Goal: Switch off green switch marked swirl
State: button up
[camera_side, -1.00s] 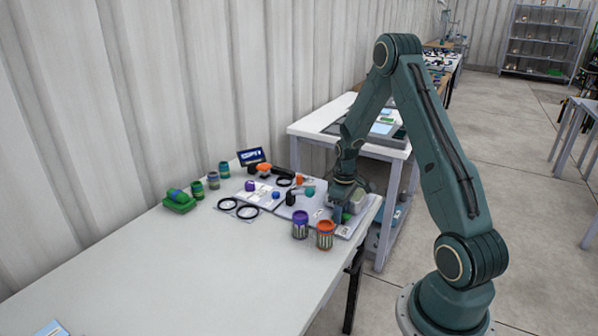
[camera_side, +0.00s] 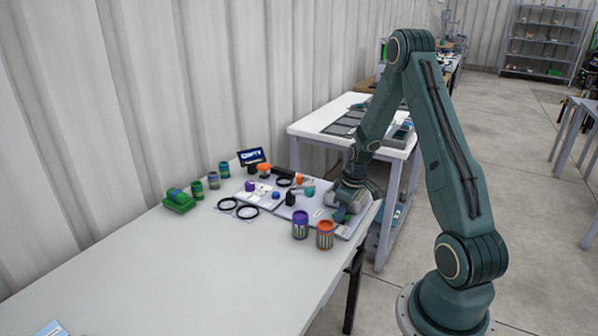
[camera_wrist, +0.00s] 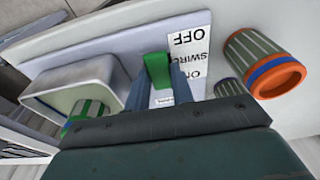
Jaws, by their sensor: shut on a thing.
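The green switch (camera_wrist: 156,68) shows in the wrist view as a green lever between my fingers. Beside it is a white label (camera_wrist: 188,58) reading OFF, SWIRL and ON, with OFF at the far end and ON nearer my gripper. My gripper (camera_wrist: 166,84) is shut on the green switch; its wrist hides the switch's lower part. In the side view, my gripper (camera_side: 343,212) is low over the right end of the panel (camera_side: 318,211), and the switch cannot be made out there.
An orange-rimmed can (camera_side: 325,235) and a purple-rimmed can (camera_side: 300,225) stand close to my gripper. In the wrist view, a grey box (camera_wrist: 75,83) and a green-banded cylinder (camera_wrist: 86,116) are at left. The front of the white table (camera_side: 190,270) is mostly clear.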

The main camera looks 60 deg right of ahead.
jog(key=shift+s+f+t, duration=0.1)
jog(key=shift+s+t, duration=0.05)
jog(key=shift+t, duration=0.6)
jog(key=shift+s+t, duration=0.15)
jog(key=shift+t, duration=0.6)
jog(key=o, duration=1)
jog(key=shift+v, duration=6.95)
jog(key=shift+w, duration=0.1)
